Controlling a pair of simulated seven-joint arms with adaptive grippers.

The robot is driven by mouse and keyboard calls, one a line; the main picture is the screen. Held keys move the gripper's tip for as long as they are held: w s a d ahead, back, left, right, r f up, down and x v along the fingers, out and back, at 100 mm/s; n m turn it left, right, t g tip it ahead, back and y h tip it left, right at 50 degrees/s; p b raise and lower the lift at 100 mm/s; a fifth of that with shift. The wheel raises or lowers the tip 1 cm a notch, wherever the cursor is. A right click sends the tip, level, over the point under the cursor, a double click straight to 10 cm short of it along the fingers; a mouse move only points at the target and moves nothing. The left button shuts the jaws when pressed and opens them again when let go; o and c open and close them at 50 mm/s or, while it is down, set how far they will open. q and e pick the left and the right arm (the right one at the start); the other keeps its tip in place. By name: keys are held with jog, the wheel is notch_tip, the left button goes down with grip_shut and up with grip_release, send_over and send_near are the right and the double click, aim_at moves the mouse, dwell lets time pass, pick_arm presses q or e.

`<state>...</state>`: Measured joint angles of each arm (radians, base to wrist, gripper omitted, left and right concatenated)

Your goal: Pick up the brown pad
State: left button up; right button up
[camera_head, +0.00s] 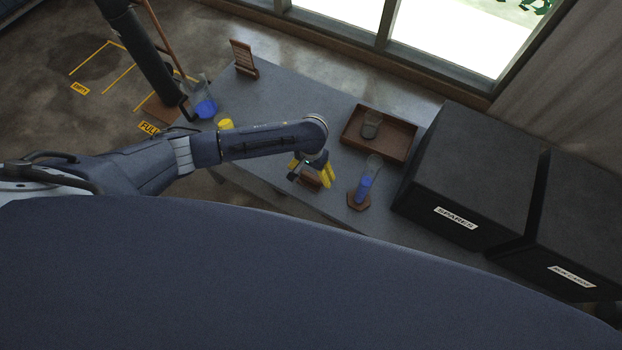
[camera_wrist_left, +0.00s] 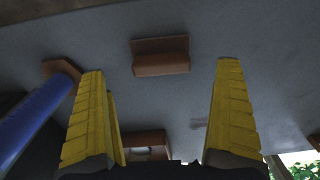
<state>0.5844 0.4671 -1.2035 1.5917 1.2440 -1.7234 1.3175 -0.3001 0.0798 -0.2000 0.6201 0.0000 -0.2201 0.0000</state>
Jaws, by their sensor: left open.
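A small reddish-brown block with a raised back edge (camera_head: 311,181) lies on the grey table near the front edge; it also shows ahead of the fingers in the left wrist view (camera_wrist_left: 162,63). A flat brown six-sided pad (camera_head: 353,203) lies to its right, under a clear cylinder with blue in it (camera_head: 364,188). The pad shows at the left of the wrist view (camera_wrist_left: 60,67). I cannot tell for certain which of the two is the brown pad. My left gripper (camera_head: 312,170) is open and empty, its yellow fingers over the block, apart from it in the wrist view.
A brown tray (camera_head: 348,134) holding a small dark cup (camera_head: 371,124) sits behind. Black boxes, one marked SPARES (camera_head: 470,180), stand at the right. A blue-filled flask (camera_head: 204,106), a yellow item (camera_head: 225,124) and a brown slatted stand (camera_head: 243,59) are at the left.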

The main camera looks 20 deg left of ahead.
aim_at(311, 176)
pick_arm(q)
jog(key=shift+w+f, duration=0.1)
jog(key=shift+f, duration=2.85)
jog(key=shift+c, duration=0.2)
jog(key=c, duration=1.3)
jog(key=shift+o, duration=0.2)
jog(key=shift+r, duration=0.1)
notch_tip(311, 176, up, 20)
